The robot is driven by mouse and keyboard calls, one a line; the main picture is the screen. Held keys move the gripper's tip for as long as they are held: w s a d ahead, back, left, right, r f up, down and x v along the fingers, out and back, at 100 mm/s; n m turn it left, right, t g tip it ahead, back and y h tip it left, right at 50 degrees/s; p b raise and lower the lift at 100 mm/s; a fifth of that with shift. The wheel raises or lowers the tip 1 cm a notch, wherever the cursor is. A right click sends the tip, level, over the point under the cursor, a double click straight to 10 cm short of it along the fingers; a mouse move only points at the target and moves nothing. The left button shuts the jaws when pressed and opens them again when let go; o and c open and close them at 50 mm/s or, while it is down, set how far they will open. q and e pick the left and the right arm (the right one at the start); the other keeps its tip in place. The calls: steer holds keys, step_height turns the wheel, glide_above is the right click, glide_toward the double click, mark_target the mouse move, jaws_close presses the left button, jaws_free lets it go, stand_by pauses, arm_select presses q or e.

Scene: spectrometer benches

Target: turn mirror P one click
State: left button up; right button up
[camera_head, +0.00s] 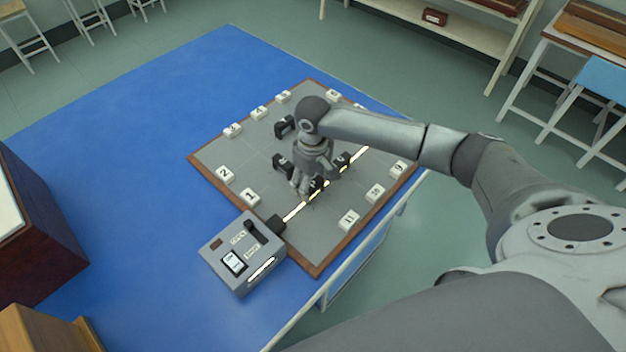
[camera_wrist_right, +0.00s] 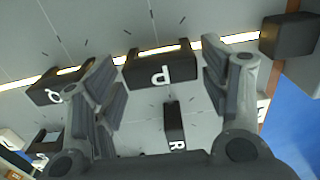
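Mirror P (camera_wrist_right: 160,70) is a black block with a white letter P, standing on the grey board. In the right wrist view it sits between the two spread fingers of my right gripper (camera_wrist_right: 160,62), with gaps on both sides. In the head view my right gripper (camera_head: 308,192) is low over the board and hides most of P. A bright beam (camera_head: 293,213) runs from the grey box along the board; in the wrist view it shows on both sides of P. My left gripper is not in view.
Block R (camera_wrist_right: 174,126) and block Q (camera_wrist_right: 58,90) stand near P. Other black blocks, such as one at the back (camera_head: 284,126), and numbered white tags (camera_head: 249,197) are on the board (camera_head: 215,186). The grey source box (camera_head: 228,247) is at its front.

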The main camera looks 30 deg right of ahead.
steer(key=c, duration=0.6)
steer(key=shift+r+n+p, duration=0.2)
steer(key=shift+n+p, duration=0.5)
steer(key=shift+p, duration=0.15)
steer(key=shift+n+p, duration=0.95)
steer(key=shift+n, duration=0.15)
steer(key=shift+n+p, duration=0.65)
steer(key=shift+n, duration=0.55)
steer(key=shift+f+n+p, duration=0.1)
steer(key=shift+n+p, duration=0.4)
steer(key=shift+n, duration=0.9)
steer(key=o, duration=1)
steer(key=shift+o, duration=0.2)
